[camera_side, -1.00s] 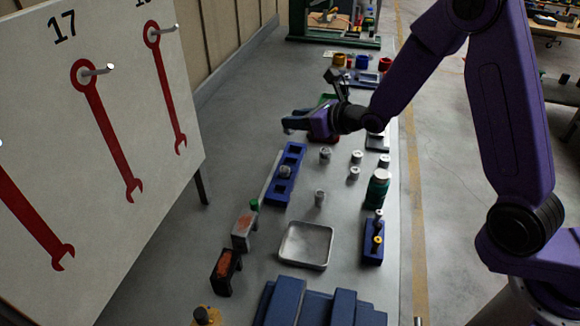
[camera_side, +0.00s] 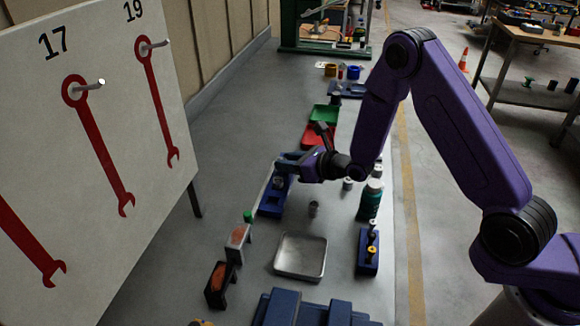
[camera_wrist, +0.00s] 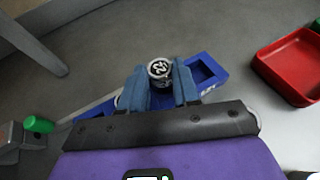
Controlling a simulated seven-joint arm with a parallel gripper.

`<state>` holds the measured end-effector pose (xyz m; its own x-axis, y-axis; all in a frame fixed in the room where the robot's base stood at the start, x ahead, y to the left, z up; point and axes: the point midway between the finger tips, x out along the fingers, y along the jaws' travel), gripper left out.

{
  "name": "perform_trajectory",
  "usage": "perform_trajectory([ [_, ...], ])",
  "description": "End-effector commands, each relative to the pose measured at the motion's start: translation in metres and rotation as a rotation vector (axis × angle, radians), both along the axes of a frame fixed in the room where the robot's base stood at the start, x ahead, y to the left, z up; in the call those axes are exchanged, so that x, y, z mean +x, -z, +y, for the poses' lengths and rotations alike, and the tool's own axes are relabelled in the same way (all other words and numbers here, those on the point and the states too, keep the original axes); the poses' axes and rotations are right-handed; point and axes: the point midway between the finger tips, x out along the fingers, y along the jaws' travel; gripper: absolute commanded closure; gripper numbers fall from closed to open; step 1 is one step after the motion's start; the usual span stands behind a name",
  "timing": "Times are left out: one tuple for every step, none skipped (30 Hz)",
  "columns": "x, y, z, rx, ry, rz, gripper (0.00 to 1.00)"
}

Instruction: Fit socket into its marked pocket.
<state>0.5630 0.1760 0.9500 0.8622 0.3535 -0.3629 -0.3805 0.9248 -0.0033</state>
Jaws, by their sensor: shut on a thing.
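My gripper (camera_wrist: 161,88) is shut on a metal socket (camera_wrist: 159,68), whose round end with a dark marking faces the wrist camera. The socket is between the two blue fingers, over the blue pocketed rail (camera_wrist: 93,112). An open pocket (camera_wrist: 202,71) shows right of the fingers in the wrist view. In the side view my gripper (camera_side: 283,163) is at the far end of the rail (camera_side: 268,211) and hides the held socket. Another socket (camera_side: 278,183) sits in the rail, nearer the camera. I cannot tell whether the held socket has entered a pocket.
Red (camera_side: 318,134) and green (camera_side: 324,114) trays lie beyond my gripper.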

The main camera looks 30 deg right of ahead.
Motion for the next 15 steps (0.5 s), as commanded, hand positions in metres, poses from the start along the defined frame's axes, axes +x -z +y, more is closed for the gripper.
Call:
perform_trajectory([
  [-0.0035,0.0115,-0.0006,-0.006,0.002,0.025,1.00],
  [-0.0039,0.0137,-0.0008,-0.006,0.002,0.027,1.00],
  [-0.0045,0.0160,-0.0009,-0.007,0.002,0.029,1.00],
  [-0.0049,0.0172,-0.0010,-0.007,0.002,0.030,1.00],
  [-0.0051,0.0180,-0.0011,-0.007,0.002,0.033,1.00],
  [-0.0055,0.0183,-0.0011,-0.008,0.002,0.034,1.00],
  [-0.0057,0.0183,-0.0012,-0.008,0.002,0.034,1.00],
  [-0.0059,0.0184,-0.0012,-0.008,0.001,0.035,1.00],
  [-0.0062,0.0185,-0.0012,-0.008,0.001,0.036,1.00],
  [-0.0063,0.0187,-0.0012,-0.007,0.002,0.036,1.00],
  [-0.0066,0.0191,-0.0013,-0.008,0.002,0.038,0.60],
  [-0.0063,0.0186,-0.0011,-0.007,0.002,0.036,0.59],
  [-0.0060,0.0182,-0.0011,-0.008,0.001,0.035,0.59],
  [-0.0057,0.0176,-0.0011,-0.007,0.001,0.033,0.59],
  [-0.0054,0.0171,-0.0011,-0.007,0.001,0.032,0.59],
])
